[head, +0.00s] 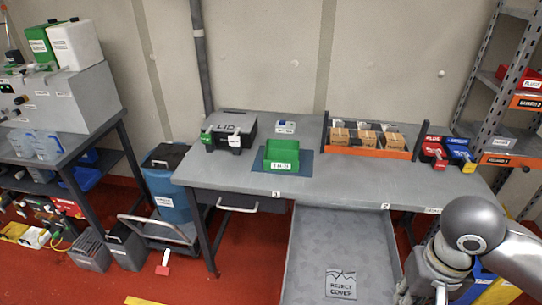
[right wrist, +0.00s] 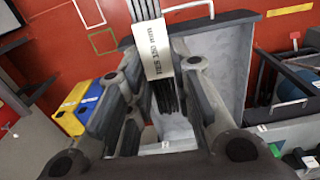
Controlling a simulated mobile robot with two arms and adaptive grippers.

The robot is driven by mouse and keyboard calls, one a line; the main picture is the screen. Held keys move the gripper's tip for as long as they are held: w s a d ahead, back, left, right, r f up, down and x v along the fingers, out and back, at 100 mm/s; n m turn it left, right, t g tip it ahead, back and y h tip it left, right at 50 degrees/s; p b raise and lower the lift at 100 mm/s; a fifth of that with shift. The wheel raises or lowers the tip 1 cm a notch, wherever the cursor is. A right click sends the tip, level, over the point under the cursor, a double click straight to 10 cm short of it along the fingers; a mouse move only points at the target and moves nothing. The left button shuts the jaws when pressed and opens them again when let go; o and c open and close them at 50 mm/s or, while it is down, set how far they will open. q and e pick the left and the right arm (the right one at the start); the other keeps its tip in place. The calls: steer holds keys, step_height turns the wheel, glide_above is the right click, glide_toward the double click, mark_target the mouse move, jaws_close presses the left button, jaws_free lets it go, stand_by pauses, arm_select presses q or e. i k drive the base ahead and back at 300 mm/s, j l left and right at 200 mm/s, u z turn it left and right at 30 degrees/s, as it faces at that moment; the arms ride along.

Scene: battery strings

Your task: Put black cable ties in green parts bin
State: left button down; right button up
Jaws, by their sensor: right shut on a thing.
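The green parts bin (head: 281,154) stands on a blue mat near the middle of the grey workbench, with a white label on its front. My right gripper (right wrist: 163,78) is shut on a bundle of black cable ties (right wrist: 170,97) with a white label band around it. In the head view my right gripper (head: 425,290) is low at the right, beside the open drawer and well away from the bin. The ties cannot be made out there. My left gripper is not in view.
The open drawer (head: 340,235) juts out below the bench (head: 350,184) and holds a plate marked reject cover. A black case (head: 230,130) is left of the bin. An orange tray (head: 370,152) of boxes and red and blue bins are at right. The bench front is clear.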

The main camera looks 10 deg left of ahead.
mark_target(282, 155)
steer(key=i+j, duration=0.2)
steer(key=j, duration=0.15)
steer(key=i+j, duration=0.15)
steer(key=j, duration=0.25)
steer(key=i+j, duration=0.2)
steer(key=j, duration=0.15)
steer(key=i+j, duration=0.2)
steer(key=j, duration=0.15)
steer(key=i+j, duration=0.1)
steer(key=i, duration=0.65)
